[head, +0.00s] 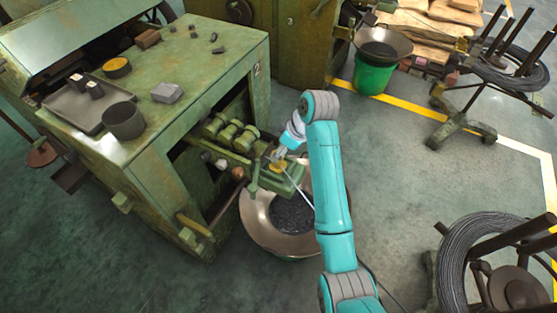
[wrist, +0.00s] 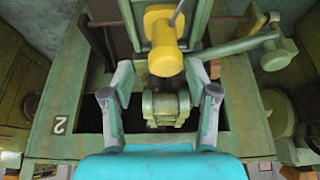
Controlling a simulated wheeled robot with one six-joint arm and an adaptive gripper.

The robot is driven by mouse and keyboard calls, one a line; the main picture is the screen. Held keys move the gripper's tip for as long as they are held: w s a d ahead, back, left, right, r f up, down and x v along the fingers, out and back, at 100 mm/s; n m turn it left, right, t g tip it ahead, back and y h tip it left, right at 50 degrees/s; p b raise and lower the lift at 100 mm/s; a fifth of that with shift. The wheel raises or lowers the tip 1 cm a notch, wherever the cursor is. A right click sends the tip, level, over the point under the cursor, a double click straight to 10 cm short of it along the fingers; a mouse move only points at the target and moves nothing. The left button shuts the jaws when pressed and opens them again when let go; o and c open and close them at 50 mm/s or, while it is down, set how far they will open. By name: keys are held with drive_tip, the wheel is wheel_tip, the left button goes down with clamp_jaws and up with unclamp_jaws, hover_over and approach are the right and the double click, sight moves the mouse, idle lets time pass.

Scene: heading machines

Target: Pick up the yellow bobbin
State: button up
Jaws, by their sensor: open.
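The yellow bobbin (wrist: 165,42) is in the wrist view, ahead of my gripper, against a green machine arm. A thin grey rod or wire rises at its upper end. In the head view, a small part of the yellow bobbin (head: 275,166) shows on the green ledge at the machine's side, partly hidden by my gripper (head: 281,154). In the wrist view my gripper (wrist: 160,80) is open, its two fingers apart with nothing held between them. The bobbin appears beyond the fingertips, roughly centred between them; I cannot tell the exact distance.
Green rollers (head: 230,132) sit in the machine opening beside the ledge. A wide metal pan (head: 257,216) with dark pieces is below. The machine top holds a tray (head: 72,108), a dark cup (head: 123,120) and a yellow-topped disc (head: 117,67). Wire coil stands (head: 480,245) are at right.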

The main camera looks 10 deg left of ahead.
drive_tip(key=x, duration=0.4)
drive_tip(key=shift+s+f, duration=0.15)
drive_tip(key=shift+s, duration=0.2)
drive_tip(key=shift+w+a+f, duration=0.1)
drive_tip(key=shift+a+f, duration=0.1)
drive_tip(key=shift+f, duration=0.4)
clamp_jaws()
